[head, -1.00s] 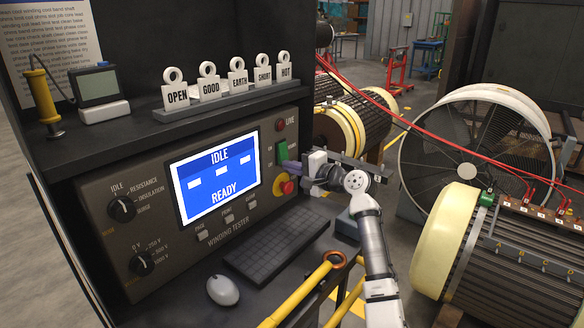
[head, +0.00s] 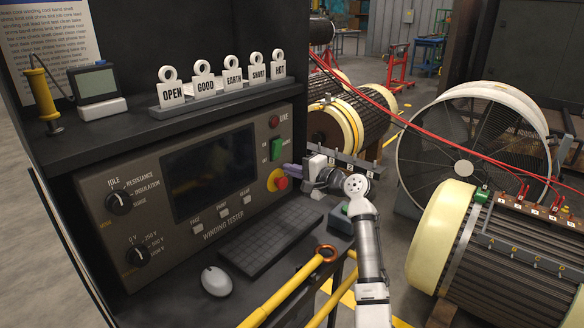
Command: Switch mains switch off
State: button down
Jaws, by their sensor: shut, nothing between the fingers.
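The green mains switch (head: 277,148) is on the right side of the winding tester panel (head: 218,215), above the red emergency stop button (head: 281,183) on its yellow base. My gripper (head: 287,169) is shut and empty. Its tips are close to the panel, just below the green switch and above the red button. I cannot tell whether they touch the panel. The tester screen (head: 208,165) is dark. The red lamp (head: 274,122) sits above the switch.
A shelf above holds a row of white tags (head: 232,77). A keyboard (head: 272,240) and a mouse (head: 216,281) lie on the desk. A yellow-handled tool (head: 290,288) is at the front. Rotors and a large fan (head: 467,150) stand to the right.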

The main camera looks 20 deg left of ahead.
jog(key=s+d+f+b, duration=0.2)
jog(key=s+d, duration=0.1)
jog(key=d, duration=0.7)
jog(key=shift+s+f+b, duration=0.2)
jog(key=shift+s+b, duration=0.1)
jog(key=shift+b, duration=0.05)
